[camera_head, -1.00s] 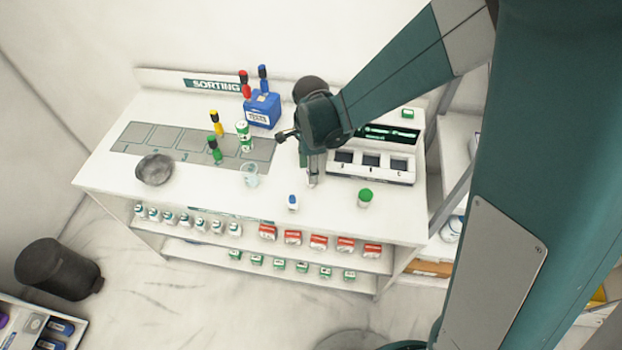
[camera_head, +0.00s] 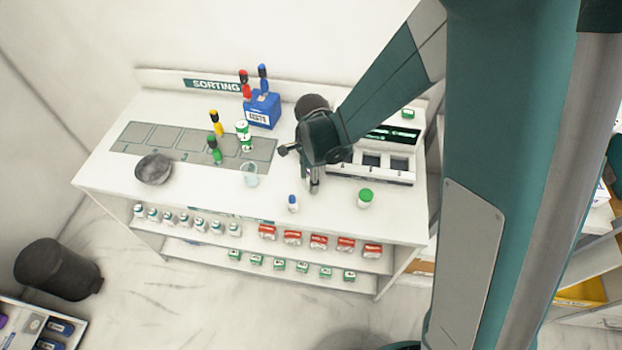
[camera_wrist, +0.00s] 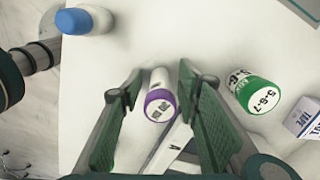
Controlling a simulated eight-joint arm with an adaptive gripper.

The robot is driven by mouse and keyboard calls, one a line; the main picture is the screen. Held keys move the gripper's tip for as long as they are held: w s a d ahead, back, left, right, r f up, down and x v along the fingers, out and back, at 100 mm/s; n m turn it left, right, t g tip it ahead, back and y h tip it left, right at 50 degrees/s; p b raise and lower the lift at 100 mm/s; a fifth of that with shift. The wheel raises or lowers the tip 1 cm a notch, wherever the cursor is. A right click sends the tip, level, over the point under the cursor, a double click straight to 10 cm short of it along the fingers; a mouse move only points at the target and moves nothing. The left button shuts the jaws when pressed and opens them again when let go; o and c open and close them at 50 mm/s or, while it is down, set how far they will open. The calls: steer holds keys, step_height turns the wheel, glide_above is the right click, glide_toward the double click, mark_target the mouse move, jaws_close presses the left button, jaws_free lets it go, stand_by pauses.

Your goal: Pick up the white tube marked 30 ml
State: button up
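My gripper (camera_head: 314,188) points down at the counter's front half, left of the black-and-white device; it is small in this view. In the wrist view my gripper (camera_wrist: 157,82) is open, its two green-padded fingers on either side of a white tube with a purple-rimmed end (camera_wrist: 160,104). No finger clearly touches that tube, and its dark marks are too small to read. A small white bottle with a blue cap (camera_wrist: 84,20) lies to the left; the head view shows it too (camera_head: 293,204). I cannot read "30 ml" on anything.
A green-banded white tube marked 5-6-7 (camera_wrist: 256,93) is close to the right finger. A green-capped jar (camera_head: 365,198), clear beaker (camera_head: 250,175), dark bowl (camera_head: 154,168) and blue box (camera_head: 262,110) stand on the white counter (camera_head: 235,205). The device (camera_head: 385,178) is close on the right.

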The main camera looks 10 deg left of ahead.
stand_by(0.4)
steer(key=c, duration=0.9)
steer(key=shift+r, duration=0.2)
steer(key=shift+r+p, duration=0.35)
steer(key=shift+r, duration=4.5)
